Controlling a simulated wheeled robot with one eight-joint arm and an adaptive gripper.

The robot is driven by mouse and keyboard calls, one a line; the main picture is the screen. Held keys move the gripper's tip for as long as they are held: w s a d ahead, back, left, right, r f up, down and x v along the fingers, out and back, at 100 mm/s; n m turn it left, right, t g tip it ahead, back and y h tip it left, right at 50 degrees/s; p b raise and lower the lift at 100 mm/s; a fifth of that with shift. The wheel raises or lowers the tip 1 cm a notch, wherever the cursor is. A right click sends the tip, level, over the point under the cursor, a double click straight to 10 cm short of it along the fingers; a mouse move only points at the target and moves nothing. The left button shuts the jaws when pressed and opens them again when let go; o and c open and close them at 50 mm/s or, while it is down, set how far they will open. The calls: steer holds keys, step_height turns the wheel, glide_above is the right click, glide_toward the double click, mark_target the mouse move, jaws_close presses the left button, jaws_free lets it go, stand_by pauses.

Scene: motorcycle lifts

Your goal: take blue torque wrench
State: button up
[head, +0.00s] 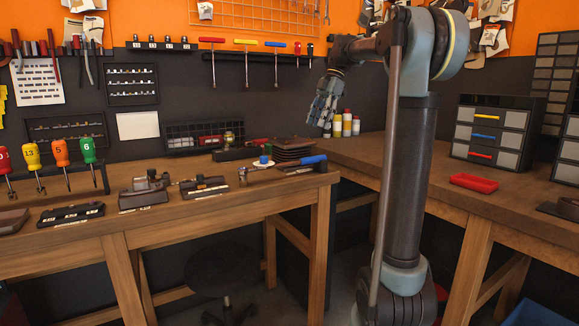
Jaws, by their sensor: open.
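The blue torque wrench (305,161) lies near the front right corner of the left wooden workbench. Its blue handle points right, and its dark shaft runs left along a dark holder or tray. My gripper (321,120) hangs in the air above and behind the wrench, with its fingers pointing down. It is open, apart from the wrench, with nothing seen between its fingers. My arm stands to the right of the wrench and does not hide it.
Dark stacked trays (293,148) and a small blue-and-white item (263,161) sit close to the wrench. Bottles (346,125) stand behind my gripper. A red tray (474,182) lies on the right bench. A dark stool (222,272) stands beneath the left bench.

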mark_target(304, 158)
steer(key=x, duration=1.2)
steer(key=shift+w, duration=0.1)
steer(key=shift+a+x, duration=0.15)
steer(key=shift+x, duration=1.2)
steer(key=shift+a+x, duration=0.15)
steer(key=shift+x, duration=1.15)
steer(key=shift+w, duration=0.15)
steer(key=shift+c, duration=0.6)
jaws_close()
